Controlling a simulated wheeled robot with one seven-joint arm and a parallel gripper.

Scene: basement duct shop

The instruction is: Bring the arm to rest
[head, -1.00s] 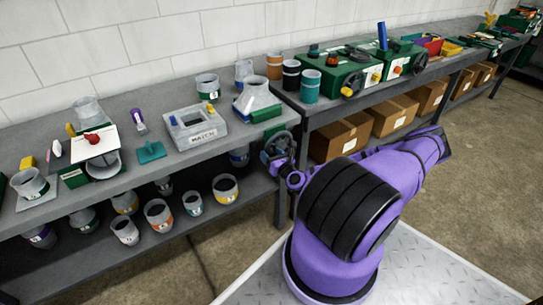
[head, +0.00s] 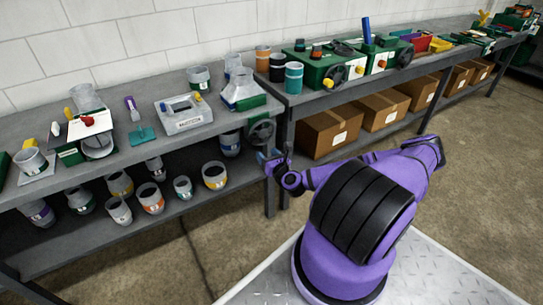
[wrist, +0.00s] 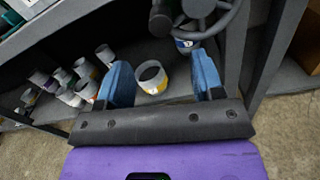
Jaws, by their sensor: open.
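My purple arm (head: 325,175) reaches from its base toward the left bench, with the elbow out to the right. My gripper (head: 272,160) is in front of the bench edge, just below a dark handwheel (head: 262,132). In the wrist view my gripper (wrist: 163,82) has its two blue fingers wide apart with nothing held. A yellow-banded cup (wrist: 151,78) shows between the fingers, but it stands beyond them on the lower shelf. The handwheel (wrist: 205,15) is at the top of the wrist view, apart from the fingers.
The left bench (head: 150,160) carries duct fittings, and its lower shelf (head: 120,235) holds several banded cups. The right bench (head: 300,98) carries green boxes (head: 325,72), with cardboard boxes (head: 330,130) below. A bench leg (head: 270,190) stands close to my gripper. Concrete floor (head: 480,180) is open at right.

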